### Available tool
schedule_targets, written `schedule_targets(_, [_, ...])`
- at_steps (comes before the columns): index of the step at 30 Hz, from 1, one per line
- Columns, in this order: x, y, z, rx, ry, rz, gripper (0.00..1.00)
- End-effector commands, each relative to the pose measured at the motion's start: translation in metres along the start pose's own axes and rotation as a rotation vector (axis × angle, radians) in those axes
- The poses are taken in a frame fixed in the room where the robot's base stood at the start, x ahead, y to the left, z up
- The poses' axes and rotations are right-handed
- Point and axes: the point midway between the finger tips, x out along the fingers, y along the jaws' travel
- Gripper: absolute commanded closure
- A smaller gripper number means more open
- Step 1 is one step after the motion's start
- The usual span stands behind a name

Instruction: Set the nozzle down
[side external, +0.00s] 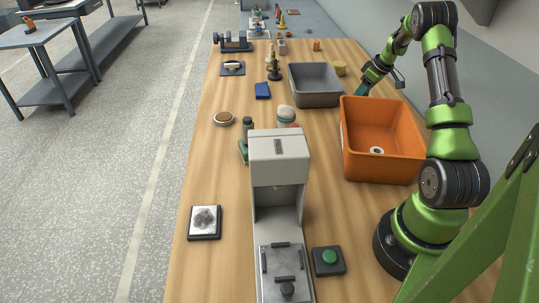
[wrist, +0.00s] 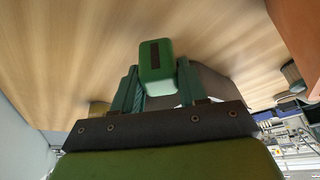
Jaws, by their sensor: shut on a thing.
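My gripper (wrist: 158,78) is shut on a green, rounded, block-like thing with a dark strip on its face, which I take to be the nozzle (wrist: 164,72). It sits between the two teal fingers, with wooden tabletop beyond it in the wrist view. In the side view my gripper (side external: 362,89) points down over the right part of the table, behind the orange bin (side external: 383,168) and right of the grey bin (side external: 316,101).
A yellow cup (side external: 340,68) stands close behind the gripper. A small ring-shaped thing (side external: 376,151) lies in the orange bin. A blue block (side external: 263,90), a round dish (side external: 223,118) and a grey machine (side external: 278,155) stand farther left. The table's left strip has free room.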

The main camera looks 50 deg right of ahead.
Motion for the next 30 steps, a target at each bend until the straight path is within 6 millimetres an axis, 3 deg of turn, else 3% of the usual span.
schedule_targets(6, [0.025,0.000,0.010,0.001,0.000,-0.001,0.88])
schedule_targets(16, [0.028,0.000,0.011,0.001,0.000,-0.001,0.88])
schedule_targets(17, [0.028,0.000,0.011,0.000,0.000,-0.001,0.55])
schedule_targets(21, [0.028,0.000,0.011,0.000,0.000,-0.001,0.33])
schedule_targets(30, [0.026,0.000,0.011,0.000,0.000,0.000,0.32])
